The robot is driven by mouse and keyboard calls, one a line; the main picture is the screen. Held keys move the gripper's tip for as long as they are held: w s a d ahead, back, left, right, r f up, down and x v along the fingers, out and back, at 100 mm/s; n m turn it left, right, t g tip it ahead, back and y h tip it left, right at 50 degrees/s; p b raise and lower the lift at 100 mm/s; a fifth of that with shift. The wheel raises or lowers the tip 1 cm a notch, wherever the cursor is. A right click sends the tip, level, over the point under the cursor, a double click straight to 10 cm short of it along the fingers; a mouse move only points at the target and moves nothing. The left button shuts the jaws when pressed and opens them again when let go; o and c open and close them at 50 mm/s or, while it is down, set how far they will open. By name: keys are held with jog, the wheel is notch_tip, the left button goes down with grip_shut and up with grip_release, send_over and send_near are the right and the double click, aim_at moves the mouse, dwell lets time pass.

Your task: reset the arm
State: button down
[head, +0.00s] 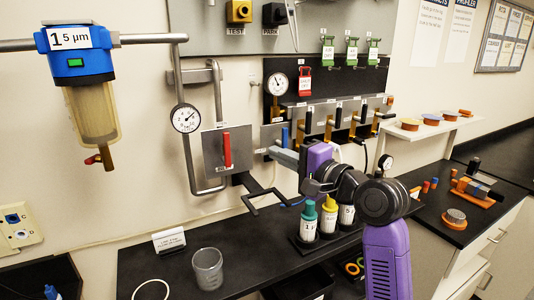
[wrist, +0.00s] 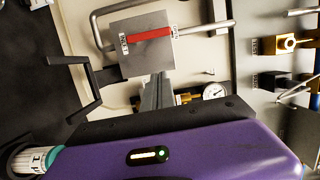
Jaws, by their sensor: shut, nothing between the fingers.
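My gripper (head: 272,152) is in front of the wall panel, at the right of the grey box (head: 212,160) with the red handle (head: 227,150). In the wrist view the gripper's grey fingers (wrist: 158,82) are together, pointing toward the same box (wrist: 128,55) and its red handle (wrist: 150,37). The fingers look empty and appear apart from the box, though the exact gap is hard to judge. My purple arm rises from the bottom right of the head view and bends left over the black counter (head: 130,270).
Bottles with green and yellow tops (head: 329,214) stand in a rack just below my arm. A clear beaker (head: 207,268) stands on the counter at left. A black bent bar (head: 262,197) juts out below the box. Gauges, pipes and a row of valves (head: 330,122) line the wall.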

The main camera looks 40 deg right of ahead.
jog(key=shift+s, duration=0.8)
